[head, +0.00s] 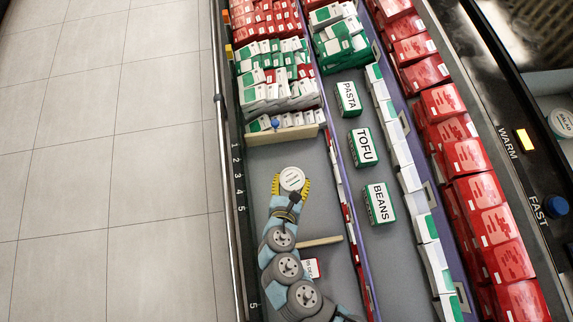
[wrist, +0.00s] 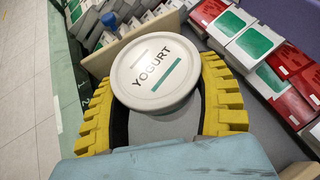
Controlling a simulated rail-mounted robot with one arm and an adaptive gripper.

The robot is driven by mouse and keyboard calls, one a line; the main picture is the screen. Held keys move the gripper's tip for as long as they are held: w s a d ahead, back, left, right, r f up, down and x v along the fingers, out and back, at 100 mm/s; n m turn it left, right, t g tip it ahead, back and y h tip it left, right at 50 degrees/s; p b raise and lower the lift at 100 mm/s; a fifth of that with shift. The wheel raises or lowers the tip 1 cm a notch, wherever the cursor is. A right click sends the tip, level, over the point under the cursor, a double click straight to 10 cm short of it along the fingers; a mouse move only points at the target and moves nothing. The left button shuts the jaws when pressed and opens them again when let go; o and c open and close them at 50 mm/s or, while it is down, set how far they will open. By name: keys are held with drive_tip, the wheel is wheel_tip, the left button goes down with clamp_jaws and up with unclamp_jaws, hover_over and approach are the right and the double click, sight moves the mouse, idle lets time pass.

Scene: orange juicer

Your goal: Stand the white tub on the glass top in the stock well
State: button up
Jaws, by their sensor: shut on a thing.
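A round white tub with a flat lid, reading YOGURT in the wrist view (wrist: 158,72), is between the yellow fingers of my gripper (head: 291,184). It also shows from above in the head view (head: 292,178). My gripper is shut on its sides, and the lid faces up towards the cameras. The tub is over a bare grey stretch of the long stock well (head: 262,165). I cannot tell whether its base touches the floor. Another white tub (head: 563,122) stands at the right edge, partly cut off, on a pale surface beyond the dark top.
A wooden divider (head: 290,135) with a blue knob (head: 276,124) lies above the tub, packed boxes behind it. A second divider (head: 320,241) is below. PASTA (head: 348,98), TOFU (head: 361,148) and BEANS (head: 379,203) boxes stand in the neighbouring lane.

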drive_tip(key=f+b, duration=0.1)
drive_tip(key=s+f, duration=0.1)
drive_tip(key=f, duration=0.1)
drive_tip(key=shift+s+f+b, duration=0.1)
drive_tip(key=shift+s+b, duration=0.05)
drive_tip(key=shift+b, duration=0.2)
drive_tip(key=shift+f, duration=0.1)
drive_tip(key=r+b+x, duration=0.1)
drive_tip(key=b+x, duration=0.1)
drive_tip(key=x, duration=0.7)
drive_tip(key=b, duration=0.2)
hover_over(296, 166)
drive_tip(key=f, duration=0.6)
drive_tip(key=shift+s, duration=0.2)
drive_tip(key=shift+w+f+b, duration=0.2)
drive_tip(key=shift+f+b, duration=0.15)
drive_tip(key=shift+f, duration=0.15)
drive_tip(key=shift+f+b, duration=0.45)
drive_tip(key=shift+f, duration=0.85)
